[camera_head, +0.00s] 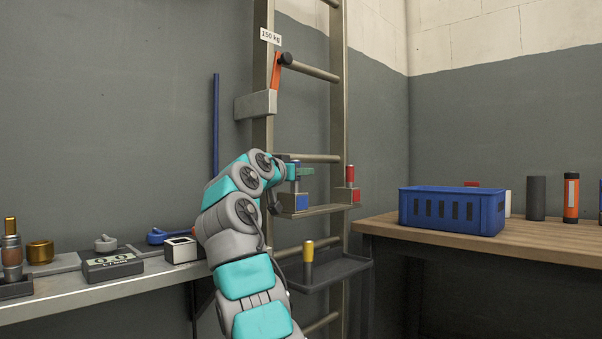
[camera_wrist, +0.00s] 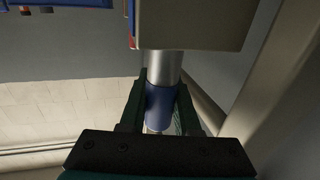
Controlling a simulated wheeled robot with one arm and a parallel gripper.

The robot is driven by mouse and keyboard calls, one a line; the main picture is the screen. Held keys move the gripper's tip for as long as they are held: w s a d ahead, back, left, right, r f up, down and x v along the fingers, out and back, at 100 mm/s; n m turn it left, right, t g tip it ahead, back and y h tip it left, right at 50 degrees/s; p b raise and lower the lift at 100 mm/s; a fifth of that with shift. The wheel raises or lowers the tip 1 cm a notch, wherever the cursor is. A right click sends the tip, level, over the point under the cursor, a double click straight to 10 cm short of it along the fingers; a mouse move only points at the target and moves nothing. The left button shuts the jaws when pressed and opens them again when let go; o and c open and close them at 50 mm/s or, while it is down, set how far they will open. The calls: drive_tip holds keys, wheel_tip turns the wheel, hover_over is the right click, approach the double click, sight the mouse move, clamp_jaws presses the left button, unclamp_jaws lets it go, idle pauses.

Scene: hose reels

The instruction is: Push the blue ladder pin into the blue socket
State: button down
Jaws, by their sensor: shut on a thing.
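The blue ladder pin (camera_wrist: 160,102) has a blue grip and a bare silver shaft in the wrist view. My gripper (camera_wrist: 161,98) is shut on the blue grip, with a dark finger on each side. The shaft runs to the edge of a beige block; how far it enters is hidden. In the head view my gripper (camera_head: 304,171) is above the blue socket (camera_head: 302,202), which is the blue-marked block at the left of the ladder bracket. The pin is largely hidden there by my gripper.
A red pin (camera_head: 350,173) stands upright at the red socket (camera_head: 354,195), close to the right. A yellow-topped pin (camera_head: 308,252) stands on the grey tray (camera_head: 335,270) below. Ladder rails (camera_head: 339,110) surround the work area. A blue crate (camera_head: 452,211) sits on the right bench.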

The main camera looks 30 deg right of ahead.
drive_tip(key=shift+f+b, duration=0.45)
drive_tip(key=shift+f, duration=0.05)
drive_tip(key=c, duration=0.5)
unclamp_jaws()
drive_tip(key=shift+c, duration=0.2)
drive_tip(key=shift+a, duration=0.1)
drive_tip(key=b+v, duration=0.1)
drive_tip(key=v, duration=0.6)
drive_tip(key=shift+s+a+b, duration=0.25)
drive_tip(key=shift+b, duration=0.1)
